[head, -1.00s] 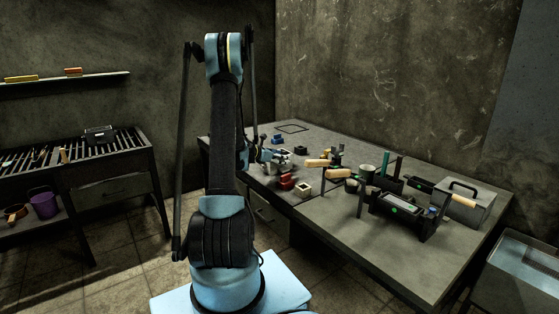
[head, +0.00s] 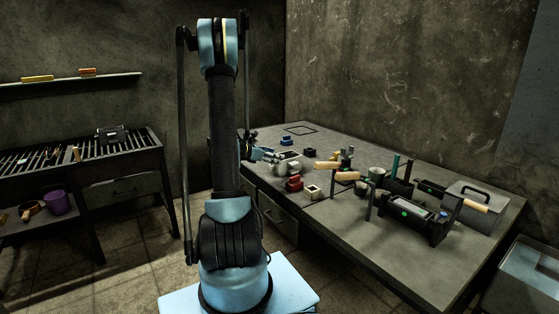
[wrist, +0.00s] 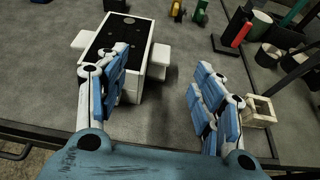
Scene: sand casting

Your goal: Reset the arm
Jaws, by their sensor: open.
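My gripper (wrist: 160,95) is open in the wrist view, its two blue-padded fingers spread wide with nothing between them but grey tabletop. In the head view my gripper (head: 268,155) hangs over the left part of the workbench (head: 420,262), partly hidden by my arm. A white box with a dark top (wrist: 125,42) and side tabs stands just beyond the left finger in the wrist view. I cannot tell whether the finger touches it. A small cream open box (wrist: 259,112) stands to the right of the right finger.
Red (head: 294,184) and blue (head: 286,140) blocks, wooden-handled tools (head: 345,176) and a black device (head: 410,213) crowd the workbench. A grey lidded box (head: 474,203) stands at its right. A slatted bench (head: 120,142) is at left. The workbench's front right is clear.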

